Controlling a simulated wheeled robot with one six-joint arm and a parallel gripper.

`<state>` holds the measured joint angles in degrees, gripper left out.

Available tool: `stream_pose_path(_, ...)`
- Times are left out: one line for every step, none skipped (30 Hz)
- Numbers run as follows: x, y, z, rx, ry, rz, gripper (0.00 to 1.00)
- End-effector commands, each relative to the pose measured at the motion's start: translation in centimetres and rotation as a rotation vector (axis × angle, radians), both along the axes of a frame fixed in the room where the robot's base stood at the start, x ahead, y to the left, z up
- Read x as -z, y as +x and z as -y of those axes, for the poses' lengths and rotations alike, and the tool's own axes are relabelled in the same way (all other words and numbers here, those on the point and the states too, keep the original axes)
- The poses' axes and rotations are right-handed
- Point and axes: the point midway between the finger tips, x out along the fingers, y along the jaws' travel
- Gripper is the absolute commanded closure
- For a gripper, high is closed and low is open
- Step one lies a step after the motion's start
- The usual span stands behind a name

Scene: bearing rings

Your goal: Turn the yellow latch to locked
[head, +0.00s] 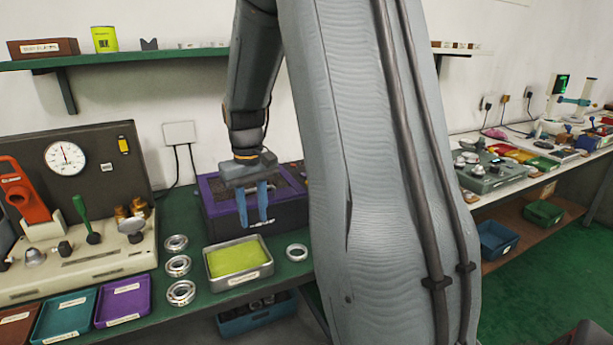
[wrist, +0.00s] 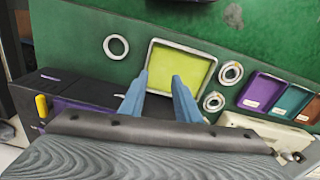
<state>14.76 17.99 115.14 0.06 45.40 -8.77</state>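A small yellow latch (wrist: 42,106) shows at the left of the wrist view, beside the dark box with purple trim (wrist: 75,112). It points roughly up and down in that picture. In the head view my arm covers the right end of this box (head: 222,217), and I cannot make out the latch there. My gripper (head: 255,222) is in front of and over the box in the head view, fingers down, apart and empty. In the wrist view the blue fingers (wrist: 159,84) are well to the right of the latch, not touching it.
A metal tray with a yellow-green pad (head: 240,262) stands before the box. Several bearing rings (head: 178,265) lie beside it. A gauge bench (head: 110,265) with a yellow part on its panel (head: 123,145) stands left. A shelf (head: 150,55) runs above.

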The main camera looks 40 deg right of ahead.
Motion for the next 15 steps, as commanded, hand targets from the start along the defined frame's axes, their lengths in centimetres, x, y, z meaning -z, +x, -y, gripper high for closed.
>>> stream_pose_path(-0.9,2.1,3.2,0.025,0.000,-0.002,0.70)
stream_pose_path(-1.4,3.2,4.9,0.035,0.000,-0.005,0.70)
stream_pose_path(-2.1,4.4,7.3,0.047,0.001,-0.008,0.70)
stream_pose_path(-2.6,5.2,9.0,0.057,0.001,-0.010,0.70)
stream_pose_path(-3.0,5.9,10.8,0.066,0.002,-0.011,0.70)
stream_pose_path(-3.6,6.7,13.1,0.078,0.002,-0.014,0.70)
stream_pose_path(-3.9,7.1,14.6,0.084,0.004,-0.015,0.70)
stream_pose_path(-4.3,7.5,16.1,0.092,0.004,-0.018,0.70)
stream_pose_path(-4.7,7.8,18.0,0.101,0.006,-0.020,0.70)
stream_pose_path(-5.0,8.1,19.2,0.106,0.005,-0.020,0.70)
stream_pose_path(-5.2,8.2,20.4,0.112,0.006,-0.022,0.70)
stream_pose_path(-5.6,8.4,21.7,0.117,0.006,-0.022,0.70)
stream_pose_path(-5.7,8.4,22.5,0.121,0.006,-0.023,0.70)
stream_pose_path(-5.9,8.4,23.2,0.123,0.007,-0.024,0.70)
stream_pose_path(-6.0,8.5,23.9,0.126,0.008,-0.025,0.70)
